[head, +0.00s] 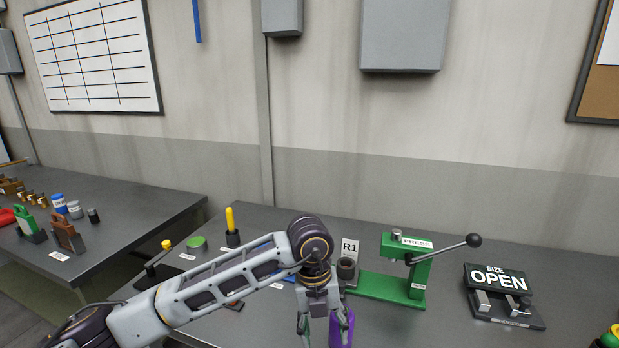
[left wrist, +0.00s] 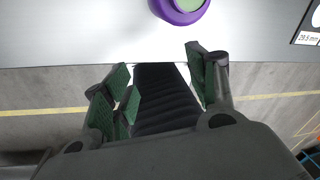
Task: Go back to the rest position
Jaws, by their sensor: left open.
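My left arm reaches in from the left in the head view. My left gripper (head: 321,325) points down at the bottom centre, over the front part of the dark workbench (head: 390,325). In the left wrist view the green-padded fingers of this gripper (left wrist: 163,82) are spread with nothing between them. A purple round piece with a green top (left wrist: 180,10) lies beyond the fingertips, apart from them. In the head view this purple piece (head: 342,330) shows partly behind the right finger. My right gripper is in neither view.
A green press (head: 415,270) with a black-knobbed lever stands right of my left gripper, near a dark cup (head: 346,268) and an R1 sign (head: 350,248). A SIZE OPEN gauge (head: 498,279) sits farther right. A yellow-handled tool (head: 231,225) stands behind my forearm.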

